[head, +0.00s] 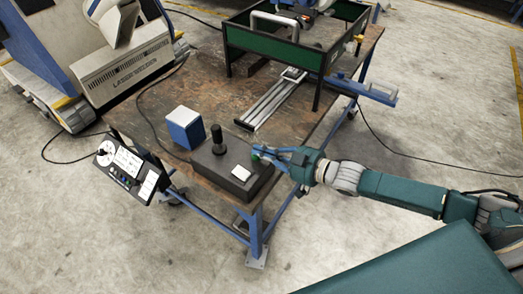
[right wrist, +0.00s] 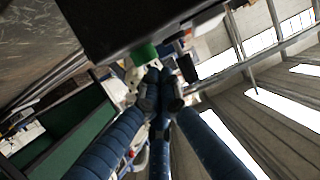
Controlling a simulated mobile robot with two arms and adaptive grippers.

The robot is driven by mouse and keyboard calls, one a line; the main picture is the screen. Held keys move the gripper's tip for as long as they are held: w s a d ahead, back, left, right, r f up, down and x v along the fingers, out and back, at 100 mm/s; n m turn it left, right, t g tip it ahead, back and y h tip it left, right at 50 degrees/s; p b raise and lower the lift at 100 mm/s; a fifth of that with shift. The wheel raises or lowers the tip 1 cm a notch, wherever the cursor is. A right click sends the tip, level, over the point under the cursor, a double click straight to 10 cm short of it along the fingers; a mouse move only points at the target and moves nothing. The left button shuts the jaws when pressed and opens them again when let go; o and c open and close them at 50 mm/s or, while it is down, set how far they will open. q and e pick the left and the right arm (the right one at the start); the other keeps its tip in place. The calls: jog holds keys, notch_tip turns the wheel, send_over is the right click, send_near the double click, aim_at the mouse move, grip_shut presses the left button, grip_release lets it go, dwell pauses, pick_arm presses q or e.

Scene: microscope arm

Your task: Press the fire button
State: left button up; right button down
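A dark control box (head: 235,172) with an upright black joystick (head: 217,140) and a white label sits near the table's front corner. A green button (head: 255,157) is on the box, right beside my right gripper's tips. In the right wrist view, the green button (right wrist: 145,52) sticks out from the dark box, just beyond the fingertips. My right gripper (head: 264,152) reaches in from the right, its blue fingers drawn together and empty. Its fingertips (right wrist: 160,88) also show in the right wrist view. I cannot tell whether they touch the button. My left gripper is not in view.
A blue and white box (head: 185,127) stands left of the control box. A panel with switches (head: 125,165) hangs at the table's left edge. A green-sided frame (head: 275,50) and metal rails (head: 270,100) are farther back on the brown table (head: 180,88).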

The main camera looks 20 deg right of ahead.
notch_tip(320, 180, down, 2)
jog(key=shift+s+f+b, duration=0.1)
jog(key=shift+b, duration=0.6)
jog(key=shift+r+p, duration=0.25)
jog(key=shift+p, duration=0.2)
notch_tip(320, 180, up, 4)
jog(key=p, duration=0.3)
jog(key=shift+p, duration=0.3)
jog(key=b+v, duration=0.2)
jog(key=v, duration=0.8)
